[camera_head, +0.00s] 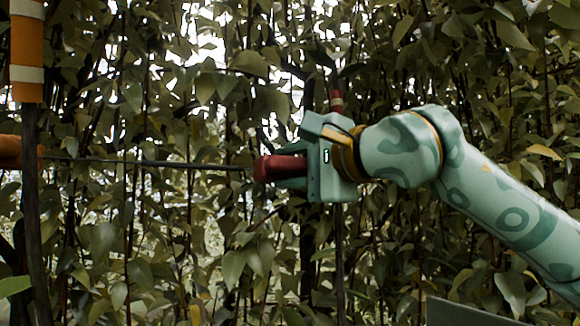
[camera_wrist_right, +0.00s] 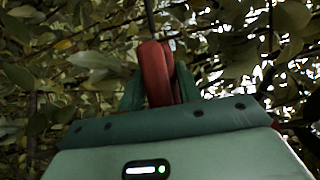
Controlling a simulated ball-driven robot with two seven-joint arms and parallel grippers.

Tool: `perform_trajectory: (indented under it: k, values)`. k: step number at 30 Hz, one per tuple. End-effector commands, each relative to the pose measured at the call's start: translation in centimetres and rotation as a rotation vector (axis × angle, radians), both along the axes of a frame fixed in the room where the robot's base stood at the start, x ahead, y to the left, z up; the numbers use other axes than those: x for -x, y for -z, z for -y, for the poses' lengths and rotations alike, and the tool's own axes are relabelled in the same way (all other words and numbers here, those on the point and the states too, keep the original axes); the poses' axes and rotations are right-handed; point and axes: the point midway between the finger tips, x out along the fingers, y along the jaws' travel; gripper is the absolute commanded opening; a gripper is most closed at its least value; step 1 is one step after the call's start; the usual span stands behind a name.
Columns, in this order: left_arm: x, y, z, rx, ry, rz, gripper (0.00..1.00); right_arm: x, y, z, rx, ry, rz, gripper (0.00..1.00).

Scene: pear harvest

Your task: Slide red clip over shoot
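My right gripper (camera_head: 288,170) comes in from the right and is shut on the red clip (camera_head: 268,168), which points left out of the fingers. In the right wrist view the red clip (camera_wrist_right: 154,72) sits between the two green fingers of the gripper (camera_wrist_right: 160,92). A thin dark shoot or wire (camera_head: 150,163) runs nearly level from the left to the clip's left end. In the wrist view a thin dark line (camera_wrist_right: 150,18) meets the clip's far end. I cannot tell whether the clip is around it or only touching. My left gripper is not in view.
A dark upright post (camera_head: 31,200) with an orange and white banded top (camera_head: 26,50) stands at the left. An orange piece (camera_head: 18,150) is beside it at the line's height. A thin stake with a red band (camera_head: 336,100) rises behind my right gripper. Dense leaves fill the background.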

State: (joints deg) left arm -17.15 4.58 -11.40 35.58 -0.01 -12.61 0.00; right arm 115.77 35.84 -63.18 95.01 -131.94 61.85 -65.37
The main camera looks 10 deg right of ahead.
Motion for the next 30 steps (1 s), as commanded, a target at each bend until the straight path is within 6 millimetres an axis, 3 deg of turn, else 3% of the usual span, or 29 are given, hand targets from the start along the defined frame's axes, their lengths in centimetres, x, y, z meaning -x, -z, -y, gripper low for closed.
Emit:
perform_trajectory:
  k: [4,12,23,24,25,30]
  values:
    - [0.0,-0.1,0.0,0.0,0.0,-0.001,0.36,-0.4,0.2,1.4,-0.001,0.001,-0.008,0.0]
    - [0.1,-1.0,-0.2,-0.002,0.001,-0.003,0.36,-1.5,0.0,6.9,-0.001,0.003,-0.008,0.0]
    - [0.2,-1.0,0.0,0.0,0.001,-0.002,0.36,-1.6,0.2,7.8,0.0,0.003,-0.006,0.0]
    - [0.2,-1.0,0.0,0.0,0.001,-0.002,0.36,-1.6,0.2,7.8,0.001,0.003,-0.005,0.37]
    - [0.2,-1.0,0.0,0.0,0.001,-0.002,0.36,-1.6,0.2,7.8,0.001,0.003,-0.005,0.42]
    - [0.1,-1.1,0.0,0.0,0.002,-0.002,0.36,-1.6,0.1,7.8,0.0,0.002,-0.004,0.42]
